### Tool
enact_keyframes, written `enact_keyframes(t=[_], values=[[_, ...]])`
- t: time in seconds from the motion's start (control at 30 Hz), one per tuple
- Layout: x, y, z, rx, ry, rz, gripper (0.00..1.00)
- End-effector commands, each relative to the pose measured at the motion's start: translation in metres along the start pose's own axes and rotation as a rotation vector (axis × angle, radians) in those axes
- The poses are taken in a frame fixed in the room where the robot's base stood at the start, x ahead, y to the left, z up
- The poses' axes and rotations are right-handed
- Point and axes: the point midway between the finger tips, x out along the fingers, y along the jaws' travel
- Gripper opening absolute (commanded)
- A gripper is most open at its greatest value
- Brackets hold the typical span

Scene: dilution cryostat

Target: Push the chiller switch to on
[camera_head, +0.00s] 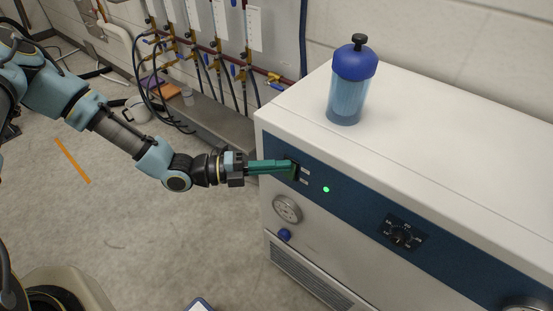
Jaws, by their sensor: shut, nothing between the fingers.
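The chiller (400,125) is a white cabinet with a dark blue front panel (358,207). My gripper (290,169) is shut and empty, its green fingers reaching the left end of the blue panel. The fingertips are at or very close to the switch area (299,173), where a dark switch body and small pale labels show. The fingers partly cover the switch, so its position is hard to tell. A green light (326,189) glows on the panel just right of the fingertips.
A blue-capped bottle (349,90) stands on the chiller top. A dial knob (402,236), round gauge (287,209) and blue knob (284,235) are on the front. Hoses and valves (215,60) line the back wall. The floor left of the chiller is mostly clear.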

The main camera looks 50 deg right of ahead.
Motion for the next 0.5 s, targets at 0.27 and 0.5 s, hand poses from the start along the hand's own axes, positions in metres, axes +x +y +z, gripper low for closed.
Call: enact_keyframes(t=[0.27,0.5], values=[[0.0056,-0.0108,0.0064,-0.101,-0.004,0.099,0.0],[0.0083,-0.0105,0.0103,-0.107,-0.007,0.103,0.0]])
